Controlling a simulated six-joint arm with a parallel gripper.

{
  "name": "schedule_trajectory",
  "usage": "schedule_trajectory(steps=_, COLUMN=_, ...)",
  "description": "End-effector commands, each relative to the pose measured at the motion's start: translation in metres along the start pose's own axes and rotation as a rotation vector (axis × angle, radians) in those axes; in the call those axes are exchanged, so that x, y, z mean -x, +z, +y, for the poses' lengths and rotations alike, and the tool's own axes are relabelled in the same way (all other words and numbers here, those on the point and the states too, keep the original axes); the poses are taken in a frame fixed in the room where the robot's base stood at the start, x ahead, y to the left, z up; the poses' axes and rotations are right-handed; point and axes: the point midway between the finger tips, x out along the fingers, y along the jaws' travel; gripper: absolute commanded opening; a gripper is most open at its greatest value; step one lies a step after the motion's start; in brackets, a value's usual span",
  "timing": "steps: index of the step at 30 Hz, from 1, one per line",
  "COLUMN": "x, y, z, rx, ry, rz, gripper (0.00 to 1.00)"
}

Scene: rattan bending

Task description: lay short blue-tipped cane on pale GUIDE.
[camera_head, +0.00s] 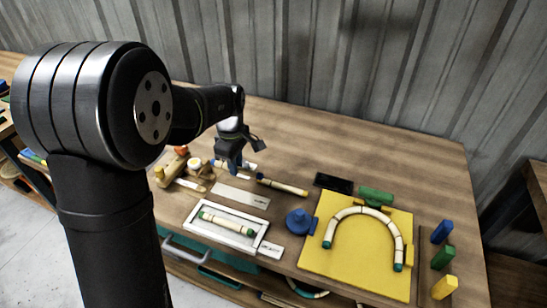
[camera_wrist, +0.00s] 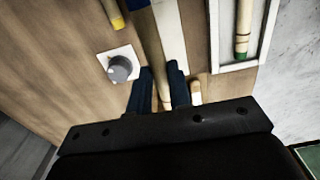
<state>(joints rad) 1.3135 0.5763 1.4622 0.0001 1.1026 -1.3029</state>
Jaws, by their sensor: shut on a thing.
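My gripper (camera_head: 233,166) is over the table behind the pale guide, jaws pointing down. The pale guide (camera_head: 240,195) is a flat whitish plate just in front of the gripper. In the wrist view the guide (camera_wrist: 171,28) shows right beside the cane; I cannot tell whether they touch.
A white tray (camera_head: 189,222) holds a green-tipped cane (camera_head: 226,222). Another cane (camera_head: 283,186) lies right of my gripper. A grey knob on a white square (camera_wrist: 121,69) is close by. A blue round piece (camera_head: 299,221) and a yellow board (camera_head: 335,268) with a bent cane stand right.

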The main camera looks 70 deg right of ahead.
Motion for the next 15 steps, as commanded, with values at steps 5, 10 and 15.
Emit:
schedule_trajectory(steps=5, x=-0.004, y=-0.023, z=-0.017, rx=0.011, ry=-0.001, rz=0.0, gripper=0.0)
schedule_trajectory(steps=10, x=-0.012, y=-0.026, z=-0.019, rx=0.01, ry=-0.001, rz=0.0, gripper=0.0)
schedule_trajectory(steps=15, x=-0.029, y=-0.026, z=-0.019, rx=0.01, ry=-0.002, rz=-0.001, gripper=0.0)
